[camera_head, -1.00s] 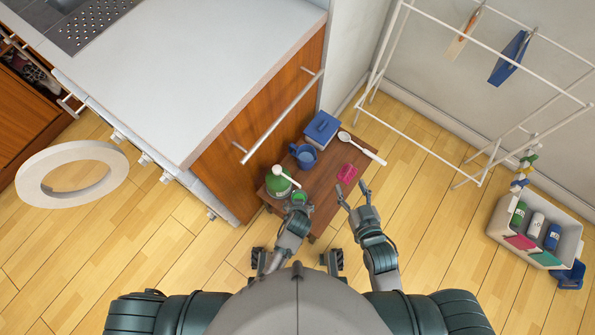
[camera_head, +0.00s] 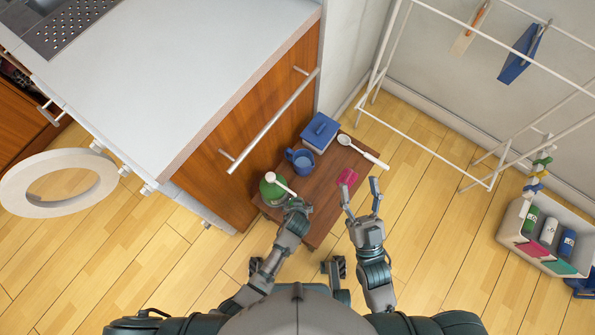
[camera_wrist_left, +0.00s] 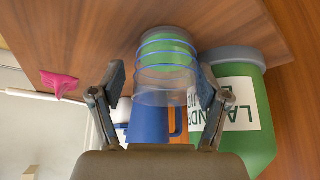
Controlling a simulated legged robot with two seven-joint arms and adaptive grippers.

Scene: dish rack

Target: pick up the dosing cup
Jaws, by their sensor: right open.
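The dosing cup (camera_wrist_left: 166,62) is a clear cup with blue rings and green at its far end, in the left wrist view. My left gripper (camera_wrist_left: 161,84) is open, with one finger on each side of the cup and a visible gap on the left. In the head view my left gripper (camera_head: 297,206) is at the front of the small brown table, and its hand hides the cup. My right gripper (camera_head: 361,194) is open and empty, just right of the table, close to a pink item (camera_head: 347,177).
A cabinet stands left, a white drying rack (camera_head: 430,150) right. A bin (camera_head: 520,225) holds bottles.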

